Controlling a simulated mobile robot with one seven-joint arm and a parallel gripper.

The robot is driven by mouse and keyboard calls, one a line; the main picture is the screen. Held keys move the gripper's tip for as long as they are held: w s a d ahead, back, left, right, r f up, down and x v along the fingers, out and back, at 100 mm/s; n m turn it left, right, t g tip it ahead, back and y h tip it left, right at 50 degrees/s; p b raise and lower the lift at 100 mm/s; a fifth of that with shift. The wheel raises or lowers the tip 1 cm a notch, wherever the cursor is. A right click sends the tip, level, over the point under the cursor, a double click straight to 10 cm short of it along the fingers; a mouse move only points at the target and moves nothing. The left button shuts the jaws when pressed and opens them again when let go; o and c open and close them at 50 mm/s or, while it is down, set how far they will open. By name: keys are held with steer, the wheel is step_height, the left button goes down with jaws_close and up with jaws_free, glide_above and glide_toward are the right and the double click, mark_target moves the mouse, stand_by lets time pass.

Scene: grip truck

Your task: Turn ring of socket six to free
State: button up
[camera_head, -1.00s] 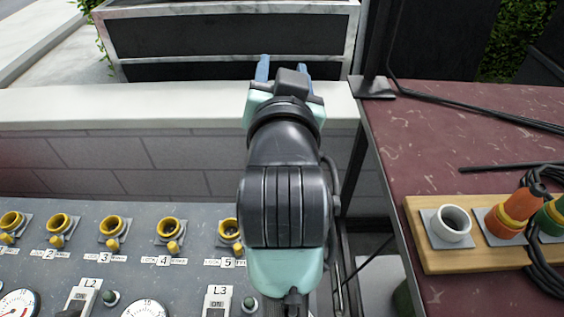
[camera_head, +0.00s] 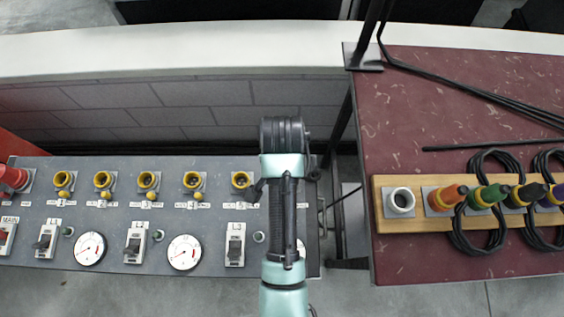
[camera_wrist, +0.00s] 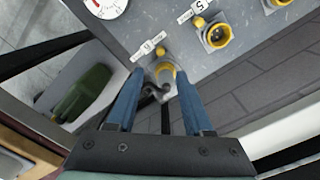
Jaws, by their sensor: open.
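In the wrist view, socket six (camera_wrist: 166,72) is a yellow-ringed socket at the end of the grey panel, with a small yellow knob and a white label beside it. My gripper (camera_wrist: 160,76) is open, its two blue fingers on either side of socket six in the picture. I cannot tell how far the fingertips are from the ring or whether they touch it. A dark curved shape shows at the socket's lower edge, unclear. In the head view my arm hides socket six and the gripper.
Socket five (camera_head: 241,180) is the neighbour in a row of yellow sockets on the grey panel (camera_head: 210,215). Switches and gauges lie nearer. A red table (camera_head: 430,110) stands right, with a wooden board (camera_head: 384,224) of coloured plugs and coiled cables. A green object (camera_wrist: 82,95) lies below the panel.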

step_height(320, 180, down, 12)
steer(key=shift+b, duration=0.85)
jaws_close()
